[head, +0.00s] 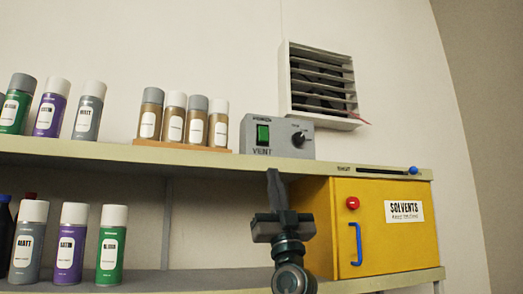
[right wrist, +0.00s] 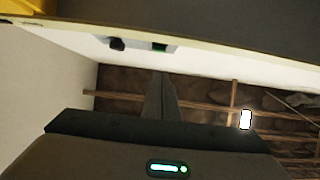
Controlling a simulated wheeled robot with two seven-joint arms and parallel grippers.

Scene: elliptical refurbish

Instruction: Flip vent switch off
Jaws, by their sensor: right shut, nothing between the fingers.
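The vent switch is a green rocker (head: 263,134) on the front of a grey control box (head: 287,152) marked VENT, which stands on the upper shelf. A dark round knob (head: 298,139) sits to its right. In the right wrist view the green rocker (right wrist: 159,47) and the knob (right wrist: 117,44) show small near the top, beyond the shelf edge. My right gripper (head: 275,177) is shut and empty, pointing up just below the box, in front of the shelf edge. It is apart from the switch. Its closed fingers (right wrist: 160,95) show in the wrist view. My left gripper is not in view.
A louvred vent (head: 320,82) is on the wall above. Several spray cans (head: 172,115) stand left of the box, more on the lower shelf. A yellow SOLVENTS cabinet (head: 380,260) with a blue handle (head: 356,244) is to the right. The upper shelf edge (head: 100,155) lies close to the gripper.

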